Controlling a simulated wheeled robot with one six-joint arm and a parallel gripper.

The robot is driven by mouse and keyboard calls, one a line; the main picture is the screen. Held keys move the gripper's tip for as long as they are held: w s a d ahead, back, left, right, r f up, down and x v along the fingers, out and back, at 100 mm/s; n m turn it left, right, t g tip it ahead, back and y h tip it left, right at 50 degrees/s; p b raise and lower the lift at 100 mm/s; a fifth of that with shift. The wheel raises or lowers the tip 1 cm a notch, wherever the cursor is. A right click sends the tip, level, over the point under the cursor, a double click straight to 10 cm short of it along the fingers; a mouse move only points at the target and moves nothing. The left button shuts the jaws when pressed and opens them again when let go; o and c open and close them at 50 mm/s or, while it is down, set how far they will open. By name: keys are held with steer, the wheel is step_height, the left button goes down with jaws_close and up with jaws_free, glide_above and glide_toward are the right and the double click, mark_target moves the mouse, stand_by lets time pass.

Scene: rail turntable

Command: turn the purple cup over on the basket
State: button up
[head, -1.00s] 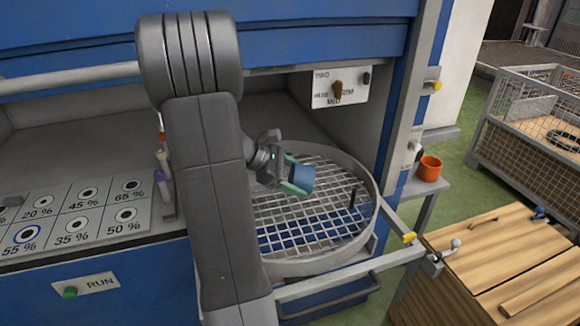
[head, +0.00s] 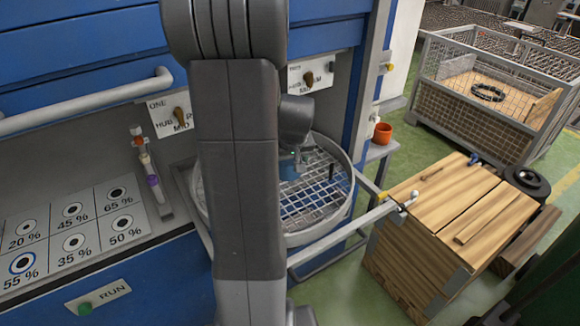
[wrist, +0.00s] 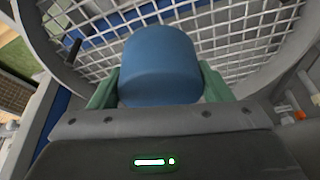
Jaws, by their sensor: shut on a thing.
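My gripper (wrist: 160,88) is shut on a blue cup (wrist: 160,62), with one green finger on each side of it. No clearly purple cup shows; this one looks blue. In the head view the cup (head: 288,172) is partly hidden behind my arm, below my wrist. The basket is a round tray of wire mesh with a grey rim (head: 322,232). The cup is over the mesh inside the rim. I cannot tell whether it touches the mesh or which way its mouth faces.
A dark upright peg (head: 331,171) stands in the basket. An orange cup (head: 384,133) sits on a side ledge to the right. A wooden crate (head: 440,230) is at the front right. A tube with a purple part (head: 153,181) stands at the left beside the percentage panel (head: 72,240).

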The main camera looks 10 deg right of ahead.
mark_target(292, 176)
steer(key=shift+w+d+r+m, duration=0.1)
steer(key=shift+d+r+m, duration=0.05)
steer(key=shift+m, duration=0.25)
steer(key=shift+f, duration=0.2)
step_height(292, 176, down, 10)
steer(key=b, duration=0.8)
steer(key=shift+f, duration=0.25)
steer(key=shift+f+b, duration=0.45)
steer(key=shift+b, duration=0.1)
steer(key=o, duration=1.2)
steer(key=shift+o, duration=0.2)
steer(key=shift+r, duration=0.1)
steer(key=v, duration=1.3)
steer(key=shift+s+r, duration=0.25)
steer(key=shift+s, duration=0.05)
